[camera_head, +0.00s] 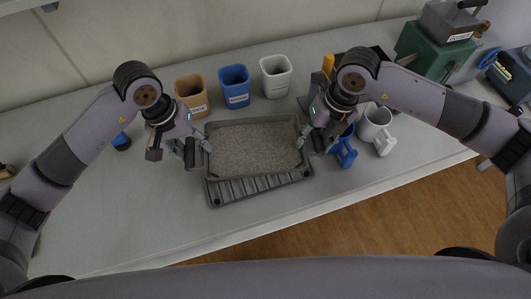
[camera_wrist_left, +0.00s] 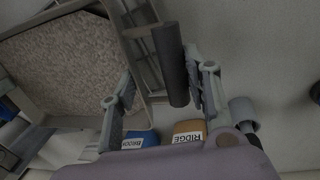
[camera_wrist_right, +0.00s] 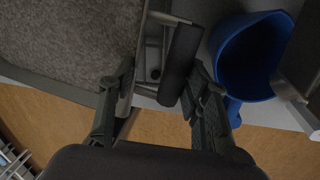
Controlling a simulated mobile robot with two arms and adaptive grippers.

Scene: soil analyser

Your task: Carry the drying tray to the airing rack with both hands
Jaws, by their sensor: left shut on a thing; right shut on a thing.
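The drying tray (camera_head: 208,166) is a dark grey, shallow tray of speckled grey-brown soil in the middle of the bench. My left gripper (camera_head: 188,150) is at its left end, with the fingers on either side of a black bar handle (camera_wrist_left: 170,65). My right gripper (camera_head: 312,136) is at the right end, around the other black handle (camera_wrist_right: 180,65). A grey slatted frame (camera_head: 262,188), apparently the airing rack, shows under the tray's near edge. The tray covers the rest of it. I cannot tell whether tray and frame touch.
Orange (camera_head: 191,94), blue (camera_head: 234,87) and white (camera_head: 275,77) labelled containers stand behind the tray. A blue jug (camera_head: 344,152) and a white jug (camera_head: 376,124) stand close to my right gripper. A green machine (camera_head: 425,45) is at the back right.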

